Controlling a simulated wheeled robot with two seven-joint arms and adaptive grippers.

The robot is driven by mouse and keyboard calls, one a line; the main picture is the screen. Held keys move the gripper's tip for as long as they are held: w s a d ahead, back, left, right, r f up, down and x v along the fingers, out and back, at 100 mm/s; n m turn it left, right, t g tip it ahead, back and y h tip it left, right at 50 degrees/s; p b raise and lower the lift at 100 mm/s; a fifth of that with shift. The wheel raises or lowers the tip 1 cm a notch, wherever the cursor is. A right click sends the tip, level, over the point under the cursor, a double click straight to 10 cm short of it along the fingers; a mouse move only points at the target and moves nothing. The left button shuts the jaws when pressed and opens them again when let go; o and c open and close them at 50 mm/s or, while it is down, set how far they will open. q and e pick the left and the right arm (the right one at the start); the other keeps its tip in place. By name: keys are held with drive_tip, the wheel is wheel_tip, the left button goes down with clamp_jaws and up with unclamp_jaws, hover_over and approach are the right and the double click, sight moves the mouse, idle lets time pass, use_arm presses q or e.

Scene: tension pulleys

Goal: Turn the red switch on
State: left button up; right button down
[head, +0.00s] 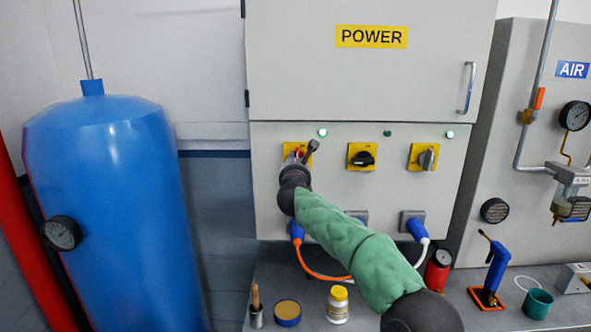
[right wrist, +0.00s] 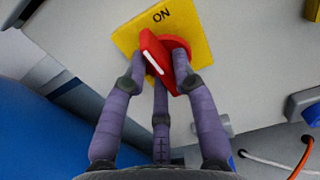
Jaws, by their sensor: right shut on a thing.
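The red switch (right wrist: 151,55) sits on a yellow plate (right wrist: 189,22) marked ON in the right wrist view. Its handle has a white line, slanted and with its upper end left of the ON label. My right gripper (right wrist: 165,78) is closed around the handle, with purple fingers on both sides and one below. In the head view my right gripper (head: 299,158) is at the leftmost yellow plate (head: 290,147) of the cabinet and hides most of the switch. My left gripper is out of view.
Two black switches (head: 362,158) (head: 424,158) on yellow plates sit to the right. The lamp (head: 322,132) near the left plate glows; the middle lamp (head: 387,133) looks dim. A blue tank (head: 110,210) stands left. Bottles and tools lie on the bench below.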

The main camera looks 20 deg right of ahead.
drive_tip(key=shift+f+m, duration=0.15)
drive_tip(key=shift+m, duration=0.25)
drive_tip(key=c, duration=1.1)
unclamp_jaws()
drive_tip(key=shift+c, duration=0.2)
drive_tip(key=shift+o, duration=0.8)
drive_tip(key=v, duration=1.2)
